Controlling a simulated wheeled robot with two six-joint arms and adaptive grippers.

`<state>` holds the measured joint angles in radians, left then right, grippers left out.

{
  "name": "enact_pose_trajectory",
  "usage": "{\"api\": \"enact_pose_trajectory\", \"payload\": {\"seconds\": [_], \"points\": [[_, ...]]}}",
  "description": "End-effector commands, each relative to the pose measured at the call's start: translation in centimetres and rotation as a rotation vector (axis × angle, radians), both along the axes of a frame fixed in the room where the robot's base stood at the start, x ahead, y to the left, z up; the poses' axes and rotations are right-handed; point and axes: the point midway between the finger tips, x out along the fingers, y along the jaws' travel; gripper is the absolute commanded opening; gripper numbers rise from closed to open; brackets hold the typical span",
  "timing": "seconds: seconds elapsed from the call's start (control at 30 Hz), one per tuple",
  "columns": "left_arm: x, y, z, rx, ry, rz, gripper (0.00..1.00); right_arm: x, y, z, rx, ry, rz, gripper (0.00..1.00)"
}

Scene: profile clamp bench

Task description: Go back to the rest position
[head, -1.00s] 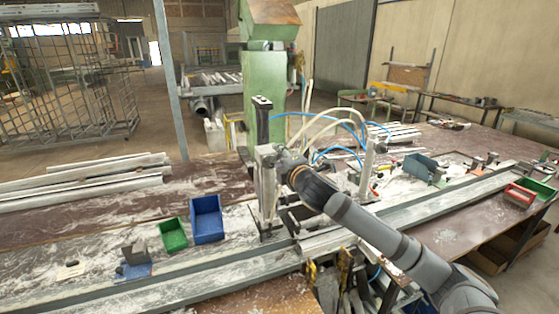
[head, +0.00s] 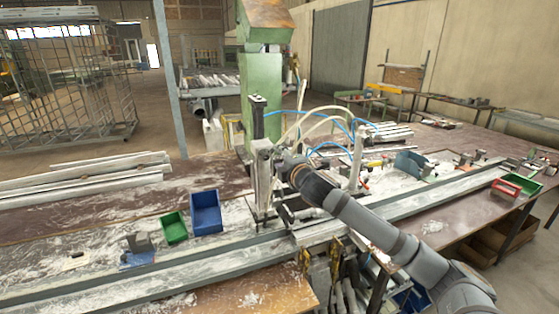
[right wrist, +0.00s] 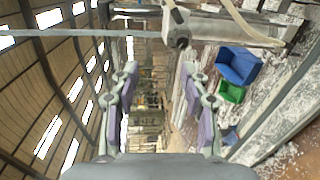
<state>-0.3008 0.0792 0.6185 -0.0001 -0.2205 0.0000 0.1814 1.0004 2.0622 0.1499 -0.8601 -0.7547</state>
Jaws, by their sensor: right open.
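My right arm comes in from the lower right of the head view. Its wrist is up beside the grey clamp post (head: 263,175), and the fingers are largely hidden there. In the right wrist view my right gripper (right wrist: 158,95) is open, with its two fingers wide apart and nothing between them. The clamp shows at the top of that view (right wrist: 225,32), to one side of the fingers. My left gripper is in neither view.
A long metal rail (head: 185,267) runs along the bench front. A blue bin (head: 206,212) and a green bin (head: 174,227) stand left of the clamp. A red bin (head: 506,187) is at the right. Pale hoses (head: 300,122) arch behind the wrist. Metal profiles (head: 80,184) lie at back left.

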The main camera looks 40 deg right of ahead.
Motion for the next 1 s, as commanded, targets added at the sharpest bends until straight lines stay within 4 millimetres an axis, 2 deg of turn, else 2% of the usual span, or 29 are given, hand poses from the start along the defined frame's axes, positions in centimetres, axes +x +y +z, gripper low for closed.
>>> {"api": "enact_pose_trajectory", "payload": {"seconds": [0.63, 0.7, 0.77, 0.83, 0.93, 1.0], "points": [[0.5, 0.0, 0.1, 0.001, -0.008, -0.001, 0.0, 0.0, 0.0, 0.0, 0.001, 0.001, 0.0, 0.46], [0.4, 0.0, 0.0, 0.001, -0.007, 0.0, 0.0, -0.1, 0.2, -0.8, 0.02, 0.011, -0.001, 0.46], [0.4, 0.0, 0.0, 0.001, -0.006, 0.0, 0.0, -0.5, 0.9, -2.7, 0.066, 0.037, -0.007, 0.46], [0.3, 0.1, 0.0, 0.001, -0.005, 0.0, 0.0, -1.5, 2.3, -6.6, 0.17, 0.093, -0.026, 0.46], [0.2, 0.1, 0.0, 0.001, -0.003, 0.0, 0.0, -4.6, 5.2, -14.0, 0.382, 0.209, -0.089, 0.46], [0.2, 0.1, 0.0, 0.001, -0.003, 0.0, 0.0, -7.8, 7.3, -19.0, 0.543, 0.296, -0.163, 0.46]]}}
